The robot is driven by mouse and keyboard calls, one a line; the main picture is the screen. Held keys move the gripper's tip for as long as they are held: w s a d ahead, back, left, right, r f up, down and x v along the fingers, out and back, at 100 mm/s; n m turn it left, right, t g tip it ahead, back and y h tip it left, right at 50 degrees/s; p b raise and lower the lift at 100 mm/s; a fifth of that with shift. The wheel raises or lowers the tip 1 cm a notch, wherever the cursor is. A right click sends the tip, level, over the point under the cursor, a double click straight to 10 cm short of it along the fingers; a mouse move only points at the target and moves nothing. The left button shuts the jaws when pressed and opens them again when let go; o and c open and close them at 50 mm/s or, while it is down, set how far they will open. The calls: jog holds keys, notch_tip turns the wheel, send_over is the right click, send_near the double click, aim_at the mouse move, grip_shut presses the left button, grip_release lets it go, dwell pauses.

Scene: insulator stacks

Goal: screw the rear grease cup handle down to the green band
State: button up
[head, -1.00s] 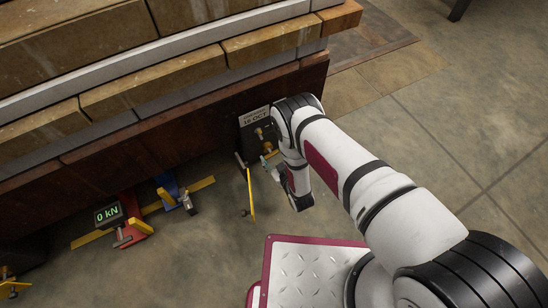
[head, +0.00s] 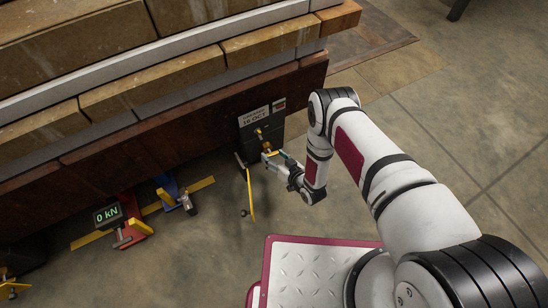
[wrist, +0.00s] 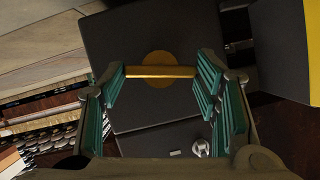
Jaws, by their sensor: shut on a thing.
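The brass handle (wrist: 160,72) is a short bar across a round brass disc on a dark box in the wrist view. My gripper (wrist: 161,80) has teal ribbed pads at both ends of this bar and is shut on it. In the head view my gripper (head: 276,157) is at the lower brass fitting (head: 267,147) on the dark box's front. Another brass fitting (head: 258,132) is just above it. A small label with red and green parts (head: 279,104) is at the box's top. I cannot make out a green band on the cup itself.
A sign reading "16 OCT" (head: 254,117) is on the box. A thin yellow bar (head: 250,195) stands left of my gripper. Further left are a red jack with a "0 kN" display (head: 108,214) and a blue jack (head: 170,190). A wooden beam (head: 130,158) runs behind.

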jog(key=shift+m, duration=0.4)
jog(key=shift+y, duration=0.3)
jog(key=o, duration=1.1)
jog(key=shift+o, duration=0.2)
jog(key=shift+d, duration=0.1)
jog(key=v, duration=1.2)
jog(key=shift+w, duration=0.1)
